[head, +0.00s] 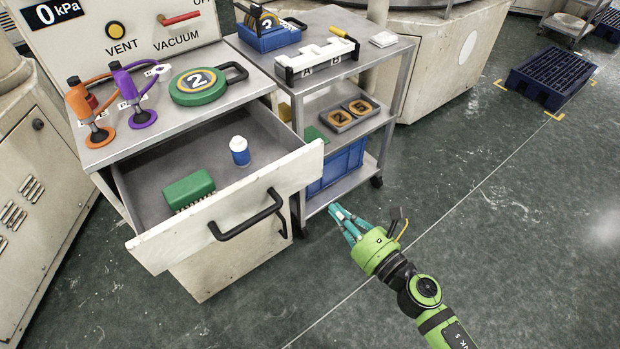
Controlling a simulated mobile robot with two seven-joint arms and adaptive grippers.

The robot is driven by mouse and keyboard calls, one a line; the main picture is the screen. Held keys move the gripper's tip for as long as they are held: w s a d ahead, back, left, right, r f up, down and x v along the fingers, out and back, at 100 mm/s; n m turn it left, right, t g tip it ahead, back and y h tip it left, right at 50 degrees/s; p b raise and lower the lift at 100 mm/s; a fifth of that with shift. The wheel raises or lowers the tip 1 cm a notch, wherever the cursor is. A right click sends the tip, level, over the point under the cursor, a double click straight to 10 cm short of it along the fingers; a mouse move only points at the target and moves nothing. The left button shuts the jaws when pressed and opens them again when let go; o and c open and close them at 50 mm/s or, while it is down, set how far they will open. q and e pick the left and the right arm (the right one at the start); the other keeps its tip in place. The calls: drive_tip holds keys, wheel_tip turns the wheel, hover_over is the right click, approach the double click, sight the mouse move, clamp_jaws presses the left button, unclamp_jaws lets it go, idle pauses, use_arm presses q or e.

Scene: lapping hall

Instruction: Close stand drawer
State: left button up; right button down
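The stand drawer (170,246) is pulled out of the grey-topped stand (188,112). Its pale front has a black bar handle (250,222). Inside the drawer lie a green brush-like block (188,190) and a small white bottle with a blue label (239,151). My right gripper (340,216), with teal fingers on a green body, is to the right of the handle, apart from it. Its fingertips point up and left. The fingers look close together, but I cannot tell whether they are open or shut. My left gripper is not in view.
A shelved cart (375,56) stands close right of the drawer. The floor around my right gripper is clear. A blue pallet (551,76) lies far right.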

sight(302, 175)
drive_tip(key=p+x, duration=0.1)
drive_tip(key=x, duration=0.9)
drive_tip(key=shift+w+a, duration=0.15)
drive_tip(key=shift+w, duration=0.05)
